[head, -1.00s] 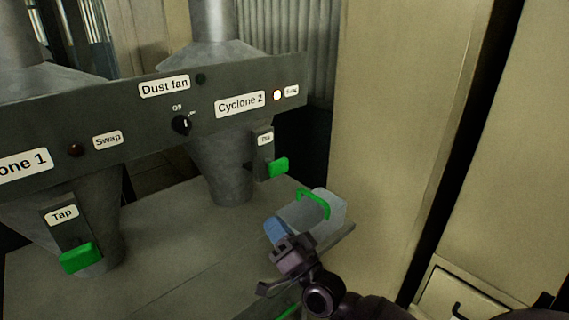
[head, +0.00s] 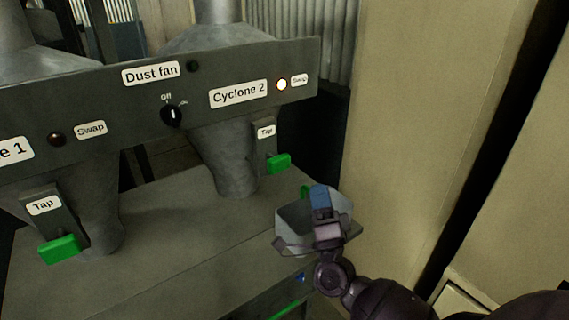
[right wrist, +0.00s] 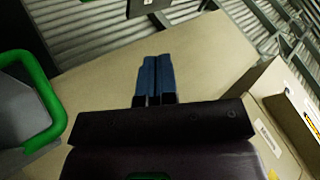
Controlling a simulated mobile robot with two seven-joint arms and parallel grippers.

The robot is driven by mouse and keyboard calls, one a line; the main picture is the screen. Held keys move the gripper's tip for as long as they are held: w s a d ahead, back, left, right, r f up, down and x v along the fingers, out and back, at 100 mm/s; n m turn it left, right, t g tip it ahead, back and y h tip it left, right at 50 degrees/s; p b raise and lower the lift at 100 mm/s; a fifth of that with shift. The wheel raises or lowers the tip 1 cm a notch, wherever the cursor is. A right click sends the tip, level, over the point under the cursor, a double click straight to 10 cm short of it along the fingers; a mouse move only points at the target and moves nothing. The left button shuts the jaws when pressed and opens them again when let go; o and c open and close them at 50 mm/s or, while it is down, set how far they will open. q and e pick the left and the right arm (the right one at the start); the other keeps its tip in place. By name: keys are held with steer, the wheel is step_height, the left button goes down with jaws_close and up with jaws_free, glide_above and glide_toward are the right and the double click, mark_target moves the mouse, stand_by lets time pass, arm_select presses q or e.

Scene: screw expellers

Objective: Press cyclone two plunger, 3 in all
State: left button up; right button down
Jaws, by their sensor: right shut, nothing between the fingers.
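The Cyclone 2 label (head: 238,94) is on the dark panel. Below it a small Tap plate (head: 266,132) carries a green plunger (head: 279,163), which sticks out at the side of the grey cone (head: 228,160). My right gripper (head: 320,190) is shut and empty, its blue fingers pointing up, lower right of that plunger and apart from it. In the right wrist view its blue fingers (right wrist: 155,80) are together with nothing between them. My left gripper is not in view.
A grey container (head: 290,225) with a green handle, also in the right wrist view (right wrist: 52,100), is partly hidden behind my right gripper. Cyclone 1's green tap (head: 60,249) is at left. A lit Swap light (head: 282,84) is beside Cyclone 2. A beige wall (head: 420,130) stands at right.

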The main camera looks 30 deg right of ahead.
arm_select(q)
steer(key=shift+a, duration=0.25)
arm_select(e)
steer(key=shift+h, duration=0.3)
steer(key=shift+a, duration=0.1)
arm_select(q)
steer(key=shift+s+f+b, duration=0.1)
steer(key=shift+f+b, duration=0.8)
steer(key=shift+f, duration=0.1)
arm_select(e)
glide_toward(285, 161)
step_height(285, 161, up, 5)
steer(key=w+d, duration=0.2)
steer(key=shift+w, duration=0.4)
steer(key=shift+w+r, duration=0.15)
stand_by(0.6)
steer(key=shift+w, duration=0.3)
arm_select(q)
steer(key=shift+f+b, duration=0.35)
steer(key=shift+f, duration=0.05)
arm_select(e)
steer(key=shift+w, duration=1.15)
stand_by(1.1)
steer(key=shift+s, duration=0.15)
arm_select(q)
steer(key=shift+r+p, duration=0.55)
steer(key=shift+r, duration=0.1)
arm_select(e)
steer(key=shift+s, duration=1.45)
